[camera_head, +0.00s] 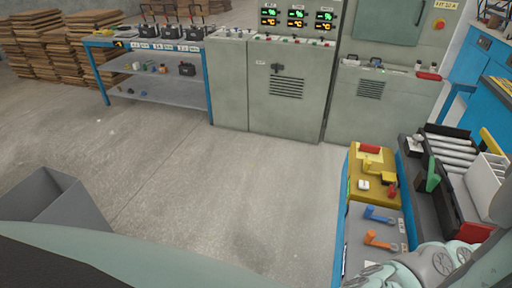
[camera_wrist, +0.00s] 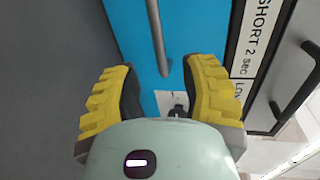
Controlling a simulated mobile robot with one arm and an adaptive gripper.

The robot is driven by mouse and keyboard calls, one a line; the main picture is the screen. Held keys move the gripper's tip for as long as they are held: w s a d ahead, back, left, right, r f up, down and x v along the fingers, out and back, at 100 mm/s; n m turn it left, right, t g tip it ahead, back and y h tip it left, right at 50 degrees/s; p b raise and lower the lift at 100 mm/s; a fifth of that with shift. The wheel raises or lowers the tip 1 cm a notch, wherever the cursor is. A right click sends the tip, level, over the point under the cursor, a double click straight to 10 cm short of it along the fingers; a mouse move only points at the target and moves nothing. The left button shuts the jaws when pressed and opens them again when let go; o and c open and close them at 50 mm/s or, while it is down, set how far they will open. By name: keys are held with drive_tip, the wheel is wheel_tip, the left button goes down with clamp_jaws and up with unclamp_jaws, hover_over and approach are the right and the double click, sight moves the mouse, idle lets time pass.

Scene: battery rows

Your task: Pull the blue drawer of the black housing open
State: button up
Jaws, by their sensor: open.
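My gripper (camera_wrist: 160,95) is open in the wrist view, with its two yellow ridged fingers apart and nothing held between them. Beyond and between the fingers is a bright blue surface (camera_wrist: 205,30), with a thin grey bar (camera_wrist: 157,40) across it that ends between the fingers. I cannot tell whether this blue surface is the drawer front. A dark bar handle (camera_wrist: 296,97) shows at the right on a grey panel with black edging. In the head view the fingers are not visible, and I cannot make out the blue drawer or black housing with certainty.
In the wrist view a label (camera_wrist: 252,38) reads "SHORT 2 sec". In the head view, a bench at right holds a yellow box (camera_head: 358,200), blue and orange handled items and a black tray (camera_head: 447,133). A blue-legged shelf (camera_head: 180,88) and cabinets (camera_head: 288,95) stand behind open floor.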

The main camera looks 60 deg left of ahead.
drive_tip(key=x, duration=0.7)
drive_tip(key=shift+s, duration=0.1)
clamp_jaws()
idle(0.3)
